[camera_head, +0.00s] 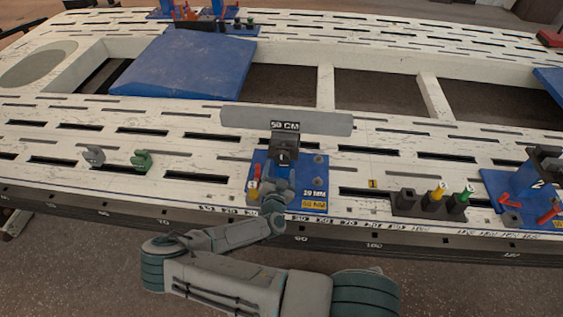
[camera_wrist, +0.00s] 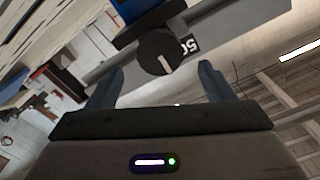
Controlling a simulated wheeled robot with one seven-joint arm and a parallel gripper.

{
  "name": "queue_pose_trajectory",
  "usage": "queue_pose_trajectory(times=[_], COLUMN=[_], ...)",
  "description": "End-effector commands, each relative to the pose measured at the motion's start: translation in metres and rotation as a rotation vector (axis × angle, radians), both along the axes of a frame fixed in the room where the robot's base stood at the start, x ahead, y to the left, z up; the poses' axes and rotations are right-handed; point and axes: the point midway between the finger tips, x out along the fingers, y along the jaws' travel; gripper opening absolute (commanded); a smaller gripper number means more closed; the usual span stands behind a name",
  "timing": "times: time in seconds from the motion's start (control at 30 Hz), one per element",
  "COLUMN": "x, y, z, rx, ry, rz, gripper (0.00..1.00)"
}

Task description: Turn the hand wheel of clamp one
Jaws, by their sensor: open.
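The clamp in front of me has a blue base plate (camera_head: 308,195) and a dark block (camera_head: 284,143) with a white mark on its front. A pale grey bar (camera_head: 330,124) labelled "50 CM" lies across its top. In the wrist view, a round black hand wheel (camera_wrist: 157,50) with a white stripe is ahead of my gripper (camera_wrist: 160,84). My gripper is open, with one finger to each side below the wheel and nothing between them. In the head view my gripper (camera_head: 276,191) is over the blue plate, and my arm hides part of the plate.
A red-handled part (camera_head: 257,170) stands at the plate's left. A black block row (camera_head: 433,200) with yellow and green knobs stands right. A second blue clamp (camera_head: 522,205) marked 2 is at far right.

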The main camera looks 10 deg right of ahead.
Motion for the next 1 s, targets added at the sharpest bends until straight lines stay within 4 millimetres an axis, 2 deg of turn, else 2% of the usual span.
queue_pose_trajectory(times=[0.03,0.2,0.4,0.57,1.0], x=[-0.012,-0.046,-0.070,-0.075,-0.075], y=[0.005,0.016,0.022,0.024,0.024], z=[-0.001,-0.001,-0.001,0.000,0.000], rx=[0.000,0.000,-0.001,-0.001,-0.001], ry=[0.002,0.001,0.002,0.001,0.001], rz=[0.002,0.002,0.000,-0.001,0.000], gripper=[0.76,0.76,0.76,0.76,0.76])
